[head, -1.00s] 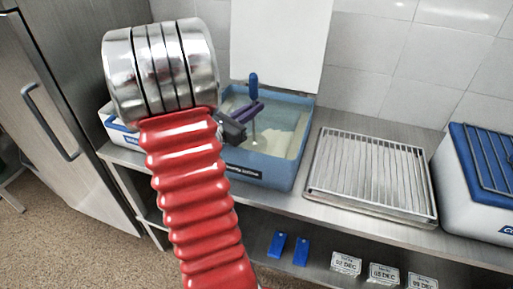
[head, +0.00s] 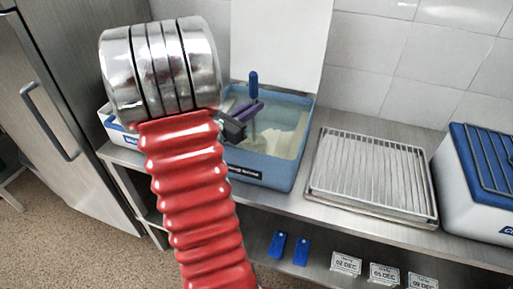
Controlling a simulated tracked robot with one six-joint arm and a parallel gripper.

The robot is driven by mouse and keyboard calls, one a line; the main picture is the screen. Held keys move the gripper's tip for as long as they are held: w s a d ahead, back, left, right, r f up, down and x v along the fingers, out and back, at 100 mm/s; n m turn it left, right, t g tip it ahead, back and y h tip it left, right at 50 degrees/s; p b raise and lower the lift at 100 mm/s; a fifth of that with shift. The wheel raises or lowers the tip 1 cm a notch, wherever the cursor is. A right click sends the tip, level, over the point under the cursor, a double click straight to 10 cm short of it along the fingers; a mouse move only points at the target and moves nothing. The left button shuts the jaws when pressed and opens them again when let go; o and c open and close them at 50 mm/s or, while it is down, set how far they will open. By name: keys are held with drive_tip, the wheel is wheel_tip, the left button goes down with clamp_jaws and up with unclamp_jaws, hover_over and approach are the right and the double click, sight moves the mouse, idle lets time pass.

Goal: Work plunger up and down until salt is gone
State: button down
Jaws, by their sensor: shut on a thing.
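A blue tub (head: 262,176) of cloudy liquid stands on the steel counter, with a pale patch, perhaps salt, showing at its right side. A plunger with a blue handle (head: 253,84) stands upright in it, its pale rod (head: 254,134) running down into the liquid. My gripper (head: 246,112), with purple fingers and a dark body, is shut on the plunger just below the blue handle. My red ribbed arm hides the tub's left part. The plunger's lower end cannot be made out clearly.
A wire rack on a tray (head: 370,172) lies right of the tub. A white and blue box (head: 478,190) stands at the far right. A white panel (head: 278,40) rises behind the tub. Blue tags (head: 290,247) and date labels (head: 384,275) show below the counter.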

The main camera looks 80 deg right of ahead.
drive_tip(key=shift+s+a+f, duration=0.1)
drive_tip(key=shift+f, duration=0.6)
drive_tip(key=shift+s+a+f, duration=0.1)
drive_tip(key=shift+f, duration=0.55)
drive_tip(key=shift+r, duration=0.1)
drive_tip(key=shift+w+d+r, duration=0.1)
drive_tip(key=shift+r, duration=0.75)
drive_tip(key=shift+w+d+r, duration=0.1)
drive_tip(key=shift+r, duration=0.7)
